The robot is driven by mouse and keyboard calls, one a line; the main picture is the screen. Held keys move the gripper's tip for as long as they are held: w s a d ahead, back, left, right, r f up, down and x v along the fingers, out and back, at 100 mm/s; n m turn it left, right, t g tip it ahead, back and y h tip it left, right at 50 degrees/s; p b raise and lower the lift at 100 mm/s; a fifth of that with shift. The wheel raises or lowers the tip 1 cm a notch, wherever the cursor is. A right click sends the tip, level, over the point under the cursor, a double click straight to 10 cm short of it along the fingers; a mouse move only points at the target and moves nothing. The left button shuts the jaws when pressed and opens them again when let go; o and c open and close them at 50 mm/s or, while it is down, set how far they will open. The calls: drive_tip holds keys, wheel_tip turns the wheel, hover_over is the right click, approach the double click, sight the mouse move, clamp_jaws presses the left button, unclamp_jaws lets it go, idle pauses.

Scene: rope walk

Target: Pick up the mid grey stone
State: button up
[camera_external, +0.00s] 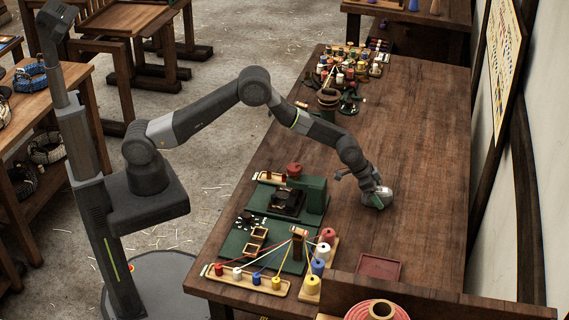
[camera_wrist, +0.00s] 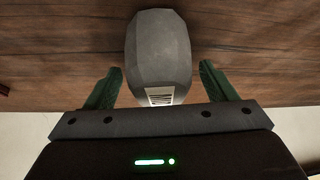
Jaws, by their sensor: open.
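A mid grey, faceted, rounded stone (camera_wrist: 158,50) is in the wrist view, at the top middle, against the brown wood. A small pale label with dark marks shows on its lower end. My gripper (camera_wrist: 161,72) has its two green fingers apart, one on each side of the stone, with a visible gap on both sides. In the external view my gripper (camera_external: 376,196) is low over the right part of the long wooden table (camera_external: 420,150). The stone is hard to tell from the gripper there.
Left of my gripper are a green stand (camera_external: 312,195) and a green board (camera_external: 262,235). Nearer are spools with stretched cords (camera_external: 272,262) and a dark red tray (camera_external: 379,266). More spools (camera_external: 345,70) stand at the far end. The table between is clear.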

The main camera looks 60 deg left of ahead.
drive_tip(key=c, duration=1.3)
drive_tip(key=shift+r, duration=0.1)
drive_tip(key=shift+c, duration=1.1)
